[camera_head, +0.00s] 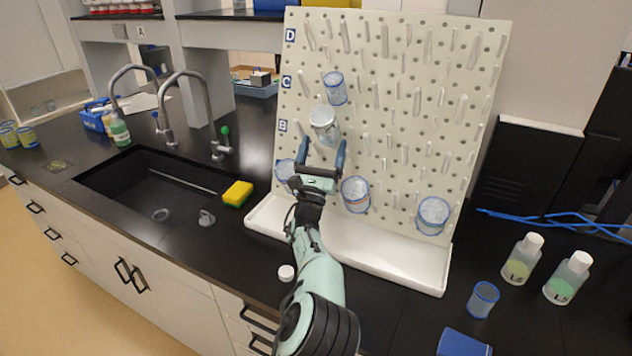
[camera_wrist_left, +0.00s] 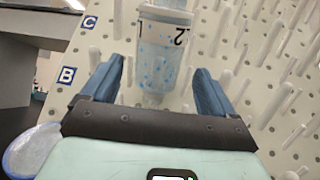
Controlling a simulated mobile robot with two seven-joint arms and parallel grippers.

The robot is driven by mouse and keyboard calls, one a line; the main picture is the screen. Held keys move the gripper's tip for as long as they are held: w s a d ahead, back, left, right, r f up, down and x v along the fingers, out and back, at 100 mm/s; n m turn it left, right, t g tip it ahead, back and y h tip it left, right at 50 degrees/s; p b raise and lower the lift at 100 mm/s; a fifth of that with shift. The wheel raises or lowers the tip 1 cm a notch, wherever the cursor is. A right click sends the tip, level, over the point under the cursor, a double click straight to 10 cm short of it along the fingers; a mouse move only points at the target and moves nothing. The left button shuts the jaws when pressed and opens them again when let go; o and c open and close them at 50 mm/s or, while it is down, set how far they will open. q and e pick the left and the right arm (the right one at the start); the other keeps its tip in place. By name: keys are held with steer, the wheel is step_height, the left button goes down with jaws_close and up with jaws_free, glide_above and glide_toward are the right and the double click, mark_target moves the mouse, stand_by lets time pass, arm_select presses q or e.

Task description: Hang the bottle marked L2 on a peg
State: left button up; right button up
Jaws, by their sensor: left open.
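A clear bottle (camera_head: 325,125) with a bluish band hangs mouth down on a peg of the white pegboard (camera_head: 440,60), near row B. In the left wrist view the bottle (camera_wrist_left: 163,50) bears a label with an upside-down 2; the rest of the mark is only partly readable. My left gripper (camera_head: 325,146) is open just below and in front of the bottle. In the left wrist view its fingers (camera_wrist_left: 158,82) stand on either side of the bottle's lower end, with clear gaps. My right gripper is in neither view.
Other blue-rimmed vessels hang above (camera_head: 335,88), lower left (camera_head: 285,170), lower right (camera_head: 355,194) and far right (camera_head: 432,215). A white drip tray (camera_head: 380,262) lies below the board. Two capped bottles (camera_head: 522,260) and a blue-rimmed cup (camera_head: 483,298) stand right; a sink (camera_head: 150,190) is left.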

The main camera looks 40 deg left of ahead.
arm_select(q)
steer(key=b+v, duration=0.1)
steer(key=v, duration=0.9)
steer(key=shift+s+f, duration=0.1)
steer(key=shift+s, duration=0.05)
